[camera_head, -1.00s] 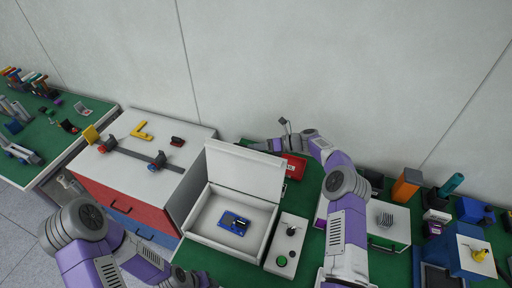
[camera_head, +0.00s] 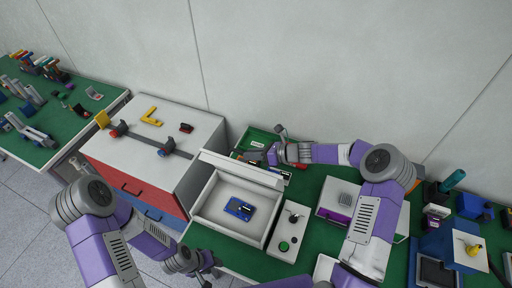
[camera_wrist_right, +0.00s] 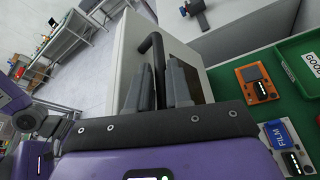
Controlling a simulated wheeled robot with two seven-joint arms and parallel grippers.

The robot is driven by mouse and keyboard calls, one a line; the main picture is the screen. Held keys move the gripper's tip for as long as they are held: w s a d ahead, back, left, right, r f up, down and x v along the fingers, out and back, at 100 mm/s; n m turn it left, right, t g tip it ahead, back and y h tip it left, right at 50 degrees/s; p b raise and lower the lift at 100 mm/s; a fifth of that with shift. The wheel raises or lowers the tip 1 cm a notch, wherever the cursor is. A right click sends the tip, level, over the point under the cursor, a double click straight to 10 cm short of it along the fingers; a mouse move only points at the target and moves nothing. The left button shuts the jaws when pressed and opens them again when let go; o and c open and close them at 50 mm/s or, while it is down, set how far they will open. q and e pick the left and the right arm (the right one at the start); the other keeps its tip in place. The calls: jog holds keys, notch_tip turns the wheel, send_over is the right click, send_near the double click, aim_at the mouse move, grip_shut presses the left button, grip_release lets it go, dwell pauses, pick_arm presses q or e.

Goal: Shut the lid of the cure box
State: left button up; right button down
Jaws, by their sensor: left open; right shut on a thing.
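The cure box (camera_head: 220,232) is a white open-topped box on the green table, with a blue part (camera_head: 239,208) lying inside. Its white lid (camera_head: 243,170) stands partly open at the back edge, tilted forward over the box. My right gripper (camera_head: 262,154) is behind the lid's upper edge. In the right wrist view its fingers (camera_wrist_right: 158,88) are closed around a dark bent bar (camera_wrist_right: 153,45) beside a white panel; where the bar attaches is hard to see. My left gripper (camera_head: 208,268) is open and empty, low at the box's front-left, apart from the lid.
A control box (camera_head: 290,232) with a green button stands right of the cure box. A white-topped drawer cabinet (camera_head: 150,135) stands close on the left. A green tray (camera_head: 258,138) lies behind the lid. A blue unit (camera_head: 455,246) and small parts occupy the table's right side.

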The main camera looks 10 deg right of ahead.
jog(key=shift+s+a, duration=0.8)
jog(key=shift+s, duration=0.25)
jog(key=c, duration=1.1)
grip_release()
jog(key=shift+f, duration=0.1)
jog(key=shift+d, duration=0.1)
jog(key=shift+s+d, duration=0.1)
jog(key=shift+d, duration=0.1)
jog(key=b+v, duration=0.1)
jog(key=v, duration=0.6)
jog(key=shift+s, duration=0.1)
